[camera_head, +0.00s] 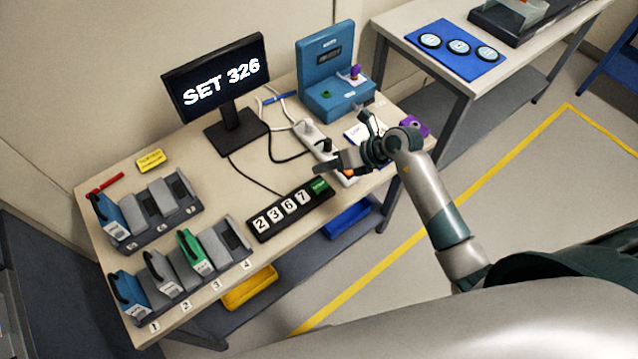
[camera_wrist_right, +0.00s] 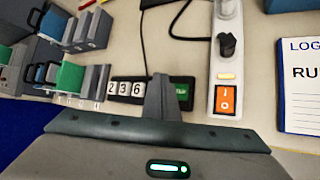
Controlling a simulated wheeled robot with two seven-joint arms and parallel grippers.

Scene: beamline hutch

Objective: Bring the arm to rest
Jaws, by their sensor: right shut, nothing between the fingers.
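My right arm comes in from the lower right in the head view, stretched over the right part of the table (camera_head: 225,190). My right gripper (camera_head: 343,162) is shut and empty above the white power strip (camera_head: 312,136). In the wrist view its closed fingers (camera_wrist_right: 160,92) stand in front of the number panel (camera_wrist_right: 124,88), with nothing between them. The strip's orange switch (camera_wrist_right: 225,100) is to the right of the fingers. Whether the fingers touch anything cannot be told. My left gripper is not in view.
A monitor (camera_head: 216,80) reads "SET 326". A number panel (camera_head: 290,212) shows 2, 3, 6, 7 beside a green button. A blue device (camera_head: 335,95) stands behind the gripper, and a log sheet (camera_wrist_right: 302,88) lies beside the strip. Module racks (camera_head: 160,225) fill the left. Floor to the right is clear.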

